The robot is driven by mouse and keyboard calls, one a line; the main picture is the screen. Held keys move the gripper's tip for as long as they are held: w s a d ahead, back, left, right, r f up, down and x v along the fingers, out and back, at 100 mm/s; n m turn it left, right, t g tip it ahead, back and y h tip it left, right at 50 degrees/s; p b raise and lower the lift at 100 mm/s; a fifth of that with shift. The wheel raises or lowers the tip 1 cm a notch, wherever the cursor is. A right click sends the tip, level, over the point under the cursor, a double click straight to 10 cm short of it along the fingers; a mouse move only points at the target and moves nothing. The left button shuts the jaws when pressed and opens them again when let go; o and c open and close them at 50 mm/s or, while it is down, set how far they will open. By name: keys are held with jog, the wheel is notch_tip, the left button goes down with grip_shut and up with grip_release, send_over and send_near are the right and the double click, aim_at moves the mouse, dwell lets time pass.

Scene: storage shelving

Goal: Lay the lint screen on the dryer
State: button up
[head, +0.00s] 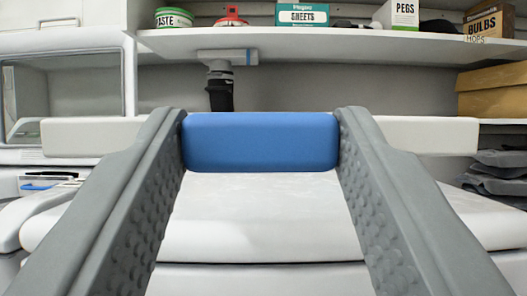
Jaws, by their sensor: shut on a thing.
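My gripper (261,145) is shut on the blue middle part of a long bar with white ends. I take this bar to be the lint screen (260,142); any mesh is not visible. It is held level across the view, one white end beyond each finger. Behind and below it is a broad white rounded surface (260,225), which looks like the dryer's top. The gap between bar and surface cannot be judged from this view.
A shelf (330,44) above holds a paste tin (174,18), a sheets box (303,15), a pegs box (398,14) and a bulbs box (488,23). A cardboard box (492,92) and grey folded items (497,172) are at right. A windowed white appliance (66,45) stands left.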

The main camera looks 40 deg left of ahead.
send_over(261, 238)
jog(key=s+d, duration=0.2)
jog(key=s, duration=0.1)
jog(key=shift+f, duration=2.1)
jog(key=shift+w+a+f, duration=0.1)
jog(key=shift+w+f, duration=0.05)
jog(key=shift+f, duration=0.75)
jog(key=shift+w+a+f, duration=0.1)
jog(key=shift+w+f, duration=0.1)
jog(key=shift+f, duration=0.65)
jog(key=shift+w+a+f, duration=0.1)
jog(key=shift+w+f, duration=0.05)
jog(key=shift+f, duration=0.75)
jog(key=o, duration=1.4)
jog(key=v, duration=1.7)
jog(key=shift+s+d+f, duration=0.1)
jog(key=shift+s+d, duration=0.1)
